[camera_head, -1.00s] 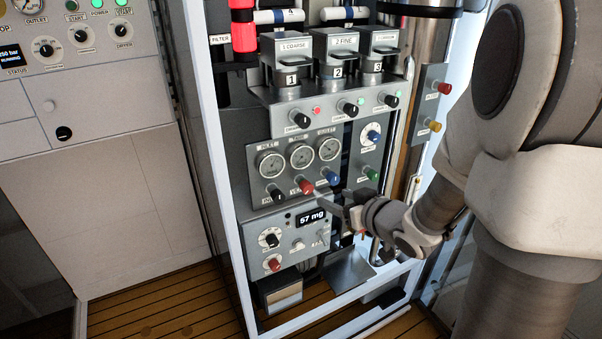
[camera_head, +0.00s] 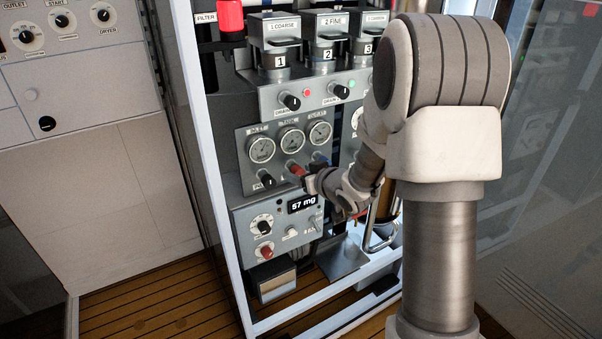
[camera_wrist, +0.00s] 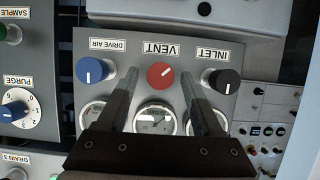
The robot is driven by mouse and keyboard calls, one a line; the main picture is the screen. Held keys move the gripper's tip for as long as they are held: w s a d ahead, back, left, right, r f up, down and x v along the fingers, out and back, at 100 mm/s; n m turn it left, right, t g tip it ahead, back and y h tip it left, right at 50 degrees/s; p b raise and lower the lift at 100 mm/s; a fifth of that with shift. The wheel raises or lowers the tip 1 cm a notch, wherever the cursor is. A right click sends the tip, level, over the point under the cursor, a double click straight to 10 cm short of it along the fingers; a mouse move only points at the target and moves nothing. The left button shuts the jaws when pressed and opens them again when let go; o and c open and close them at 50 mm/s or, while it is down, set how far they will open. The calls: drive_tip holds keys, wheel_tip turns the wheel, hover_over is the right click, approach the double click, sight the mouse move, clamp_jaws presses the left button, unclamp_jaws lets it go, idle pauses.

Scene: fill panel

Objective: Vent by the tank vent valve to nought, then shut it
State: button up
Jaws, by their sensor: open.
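The tank vent valve is a red knob (camera_head: 294,170) below the middle gauge (camera_head: 291,141) on the grey panel. In the wrist view, which is upside down, the red knob (camera_wrist: 160,76) sits under the VENT label with a white pointer line. My gripper (camera_wrist: 160,84) is open, with one finger on each side of the red knob and gaps visible. I cannot tell whether the fingertips reach past its face. In the head view my gripper (camera_head: 307,180) is just right of the knob. The gauge needle is too small to read.
A blue drive air knob (camera_wrist: 91,70) and a black inlet knob (camera_wrist: 225,82) flank the vent knob closely. A box with a "57 mg" display (camera_head: 302,203) is below. Filter housings (camera_head: 275,58) stand above. My arm hides the panel's right part.

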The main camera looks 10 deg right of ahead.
drive_tip(key=shift+c, duration=0.3)
clamp_jaws()
drive_tip(key=shift+r+p, duration=0.1)
drive_tip(key=shift+p, duration=0.3)
